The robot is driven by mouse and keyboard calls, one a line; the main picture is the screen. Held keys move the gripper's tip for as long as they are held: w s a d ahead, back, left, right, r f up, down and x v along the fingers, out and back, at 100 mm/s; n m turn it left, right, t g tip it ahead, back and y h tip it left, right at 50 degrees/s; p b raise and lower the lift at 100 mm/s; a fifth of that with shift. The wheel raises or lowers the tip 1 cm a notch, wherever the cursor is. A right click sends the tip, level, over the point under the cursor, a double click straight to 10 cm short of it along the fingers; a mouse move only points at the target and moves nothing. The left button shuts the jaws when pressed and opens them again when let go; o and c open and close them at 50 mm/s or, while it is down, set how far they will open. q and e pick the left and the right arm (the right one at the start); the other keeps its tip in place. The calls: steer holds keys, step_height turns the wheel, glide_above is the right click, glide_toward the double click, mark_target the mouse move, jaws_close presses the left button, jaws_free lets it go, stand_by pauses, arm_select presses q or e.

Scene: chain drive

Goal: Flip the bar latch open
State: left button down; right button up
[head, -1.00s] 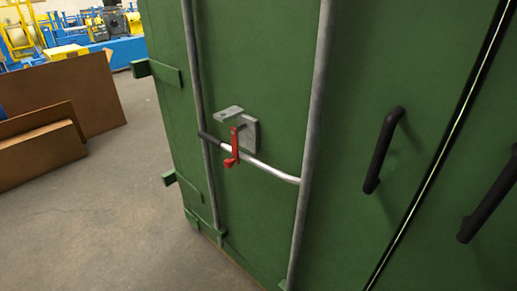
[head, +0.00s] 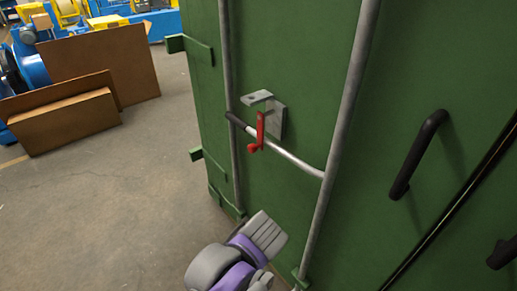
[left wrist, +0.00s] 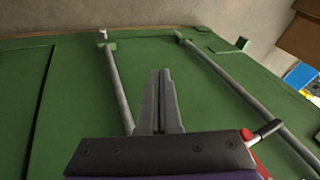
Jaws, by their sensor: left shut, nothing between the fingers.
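The red bar latch (head: 260,132) hangs upright across the silver handle bar (head: 300,165), at a grey bracket (head: 278,120) on the green door. The bar has a black grip at its left end and joins a vertical rod at its right. My left gripper (head: 268,234) is below the latch in the head view, apart from it, with its fingers together and empty. In the left wrist view my shut fingers (left wrist: 159,100) point along the green door. The red latch (left wrist: 247,135) shows there at lower right, partly hidden by the gripper body. My right gripper is not in view.
Two vertical grey rods (head: 342,130) run along the green door (head: 385,70). A black pull handle (head: 418,155) is to the right. Brown panels (head: 95,75) lean on the floor at left. The concrete floor (head: 100,200) between is clear.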

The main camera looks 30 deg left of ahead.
mark_target(254, 150)
arm_select(q)
steer(key=w+r+m+t+y+p, duration=0.1)
steer(key=w+r+y, duration=0.6)
steer(key=w+r, duration=0.8)
steer(key=shift+w+r+m+t+y+p, duration=0.25)
steer(key=shift+w+m+t+y+p, duration=0.05)
steer(key=shift+w+m, duration=0.55)
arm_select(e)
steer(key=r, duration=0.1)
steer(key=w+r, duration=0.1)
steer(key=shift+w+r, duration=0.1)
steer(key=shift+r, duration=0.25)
arm_select(q)
steer(key=x, duration=1.4)
steer(key=shift+f+p, duration=0.1)
steer(key=shift+p, duration=0.3)
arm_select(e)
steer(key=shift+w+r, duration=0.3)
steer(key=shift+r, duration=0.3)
arm_select(q)
steer(key=shift+f, duration=0.1)
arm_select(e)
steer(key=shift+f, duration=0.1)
